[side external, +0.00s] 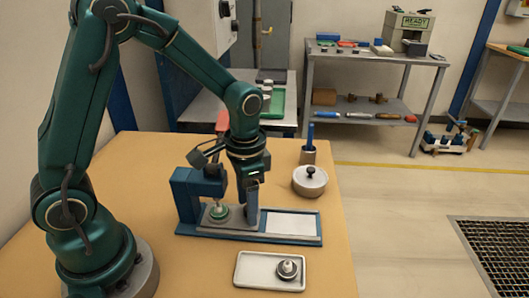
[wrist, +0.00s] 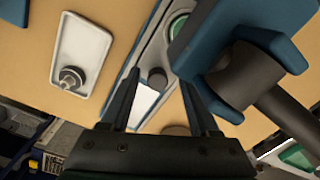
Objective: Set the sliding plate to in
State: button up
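The testbench has a long blue base (side external: 270,239) with a blue upright head (side external: 198,188) at its left end. The grey sliding plate (side external: 207,222) lies on the base under the head, with a green-rimmed round piece (side external: 219,212) on it. In the wrist view, the plate (wrist: 153,52) carries a dark round knob (wrist: 157,77). My gripper (side external: 250,203) points down just right of the head. It is open in the wrist view (wrist: 160,80), with the knob showing between the fingertips and gaps at both sides. The side view hides the knob behind my gripper.
A white tray (side external: 248,281) with a metal weight (side external: 288,268) lies in front of the base. A lidded round pot (side external: 310,184) and a dark cup (side external: 308,156) holding a blue item stand behind it. The head and its dark cylinder (wrist: 239,75) are close to my gripper.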

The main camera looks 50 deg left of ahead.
jog(key=shift+d+r, duration=0.1)
jog(key=shift+r, duration=2.5)
notch_tip(320, 180, up, 5)
jog(key=w+a+t, duration=0.1)
jog(key=w+t, duration=0.2)
jog(key=t, duration=0.1)
notch_tip(320, 180, up, 3)
jog(key=t, duration=0.1)
send_over(237, 221)
jog(key=s+d+n, duration=0.1)
jog(key=s+n, duration=0.2)
jog(key=s, duration=0.5)
jog(key=shift+d+f+n+t, duration=0.2)
jog(key=shift+f+n+t, duration=0.1)
jog(key=shift+f, duration=0.05)
